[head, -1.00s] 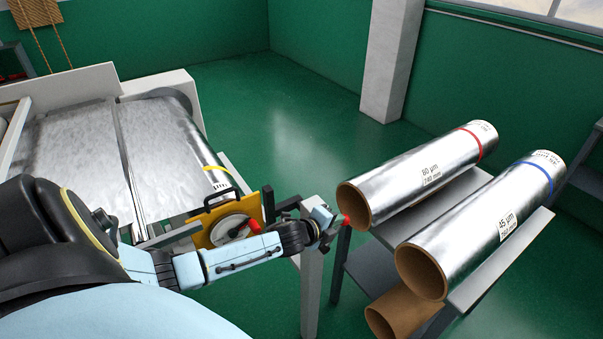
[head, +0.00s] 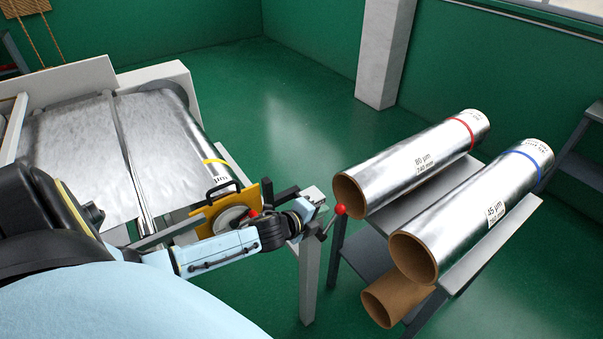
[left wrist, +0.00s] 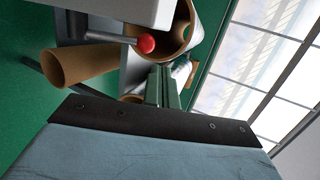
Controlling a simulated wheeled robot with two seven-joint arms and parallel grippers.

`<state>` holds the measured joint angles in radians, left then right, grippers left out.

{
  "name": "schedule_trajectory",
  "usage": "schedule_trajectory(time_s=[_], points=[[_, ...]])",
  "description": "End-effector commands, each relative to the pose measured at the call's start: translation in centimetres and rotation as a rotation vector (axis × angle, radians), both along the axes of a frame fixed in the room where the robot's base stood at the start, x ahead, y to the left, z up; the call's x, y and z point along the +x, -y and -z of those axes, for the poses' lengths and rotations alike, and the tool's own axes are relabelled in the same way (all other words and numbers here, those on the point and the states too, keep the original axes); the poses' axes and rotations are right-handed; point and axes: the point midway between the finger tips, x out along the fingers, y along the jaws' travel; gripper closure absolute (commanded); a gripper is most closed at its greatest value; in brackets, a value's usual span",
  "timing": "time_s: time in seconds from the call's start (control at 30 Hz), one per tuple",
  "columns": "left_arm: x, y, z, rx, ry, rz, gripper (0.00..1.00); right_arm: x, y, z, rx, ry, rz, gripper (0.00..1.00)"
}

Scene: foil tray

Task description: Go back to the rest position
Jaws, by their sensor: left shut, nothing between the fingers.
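My left arm crosses the head view from the left. My left gripper (head: 314,207) is shut and empty, close to a red-knobbed lever (head: 340,210) at the end of the machine's frame. In the left wrist view its fingers (left wrist: 163,84) are together, and the red knob (left wrist: 146,43) shows just beyond them. In the head view I cannot tell whether the gripper touches the lever. My right gripper is in neither view.
The foil machine (head: 75,160) stands at left, with a yellow plate (head: 267,194) partly behind my forearm. A rack (head: 400,220) at right carries a red-banded foil roll (head: 400,168) and a blue-banded one (head: 470,215); a bare cardboard tube (head: 390,298) lies below. Green floor is clear behind.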

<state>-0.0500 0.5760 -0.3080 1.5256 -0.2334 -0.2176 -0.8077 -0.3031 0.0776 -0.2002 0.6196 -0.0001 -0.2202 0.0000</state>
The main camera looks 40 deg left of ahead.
Motion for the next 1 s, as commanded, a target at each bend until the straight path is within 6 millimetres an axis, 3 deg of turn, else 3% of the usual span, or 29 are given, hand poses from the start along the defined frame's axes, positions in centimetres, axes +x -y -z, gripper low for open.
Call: schedule_trajectory(time_s=[0.37, 0.77, 0.87, 0.97, 1.0], points=[[-4.9, -0.3, -3.3, 0.003, -0.001, 0.001, 1.00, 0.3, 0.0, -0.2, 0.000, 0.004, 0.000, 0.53], [-5.9, -0.4, -4.2, 0.002, -0.001, -0.002, 1.00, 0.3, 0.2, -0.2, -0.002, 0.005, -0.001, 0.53], [-6.1, -0.5, -3.3, -0.010, -0.012, -0.013, 1.00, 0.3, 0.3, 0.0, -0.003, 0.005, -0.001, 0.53], [-6.7, -1.2, 0.2, -0.059, -0.060, -0.064, 1.00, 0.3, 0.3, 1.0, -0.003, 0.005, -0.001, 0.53], [-7.2, -1.6, 2.4, -0.090, -0.090, -0.096, 1.00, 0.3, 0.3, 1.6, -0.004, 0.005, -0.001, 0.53]])
